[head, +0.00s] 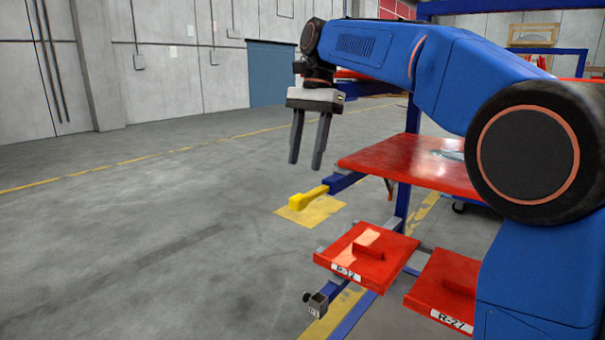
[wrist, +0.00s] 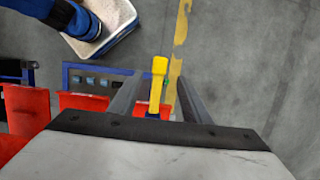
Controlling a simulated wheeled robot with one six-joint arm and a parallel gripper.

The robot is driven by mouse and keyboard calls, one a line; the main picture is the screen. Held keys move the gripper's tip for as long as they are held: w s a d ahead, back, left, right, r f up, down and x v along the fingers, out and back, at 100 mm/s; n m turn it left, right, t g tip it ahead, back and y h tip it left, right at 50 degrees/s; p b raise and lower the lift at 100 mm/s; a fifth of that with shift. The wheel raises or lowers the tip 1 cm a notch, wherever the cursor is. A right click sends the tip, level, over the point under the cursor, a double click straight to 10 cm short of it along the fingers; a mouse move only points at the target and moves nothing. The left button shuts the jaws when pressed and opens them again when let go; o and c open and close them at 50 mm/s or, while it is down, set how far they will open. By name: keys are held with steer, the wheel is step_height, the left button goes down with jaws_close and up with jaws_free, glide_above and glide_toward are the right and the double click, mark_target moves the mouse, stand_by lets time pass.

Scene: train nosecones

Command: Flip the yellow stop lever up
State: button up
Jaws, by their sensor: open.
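The yellow stop lever (head: 308,199) sticks out to the left, roughly level, from the end of a blue bar (head: 343,181) on the rack. My gripper (head: 305,166) hangs above the lever with its two fingers pointing down, open and empty. In the head view there is a gap between the fingertips and the lever. In the wrist view the yellow lever (wrist: 158,85) appears between the two open fingers (wrist: 158,78), pointing away from the gripper body. I see no contact.
A red panel (head: 410,162) lies right of the lever. Red trays labelled R-12 (head: 366,257) and R-27 (head: 445,292) sit lower in front. A yellow patch (head: 325,211) shows on the floor beneath the lever. The floor to the left is clear.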

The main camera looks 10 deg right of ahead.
steer(key=shift+v, duration=2.7)
